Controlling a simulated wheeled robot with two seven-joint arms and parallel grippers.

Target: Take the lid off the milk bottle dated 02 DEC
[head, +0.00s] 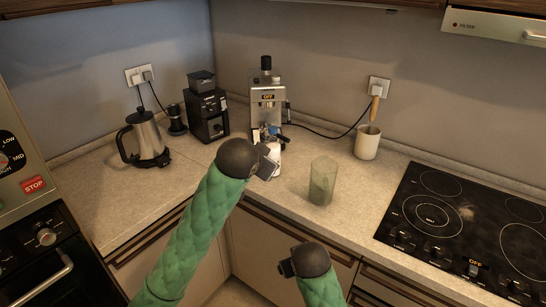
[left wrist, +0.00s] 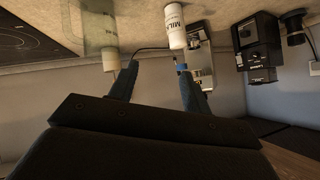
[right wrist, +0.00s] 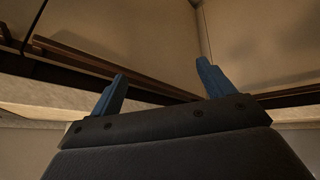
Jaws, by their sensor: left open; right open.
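A white milk bottle (head: 276,147) stands on the counter in front of the coffee machine, partly hidden behind my left gripper (head: 268,166). No date is legible. My left gripper (left wrist: 158,74) is open and empty; the lid appears near the tip of its right-hand finger in that view, and I cannot tell whether they touch. My right gripper (head: 287,268) is open and empty, low in front of the cabinets; its wrist view shows only cabinet fronts and the counter edge.
A greenish clear glass (head: 322,181) stands right of the bottle near the counter's front edge. The coffee machine (head: 267,103), grinder (head: 208,112) and kettle (head: 146,138) stand behind and left. A utensil crock (head: 367,142) and cooktop (head: 455,225) lie right. The left counter is mostly clear.

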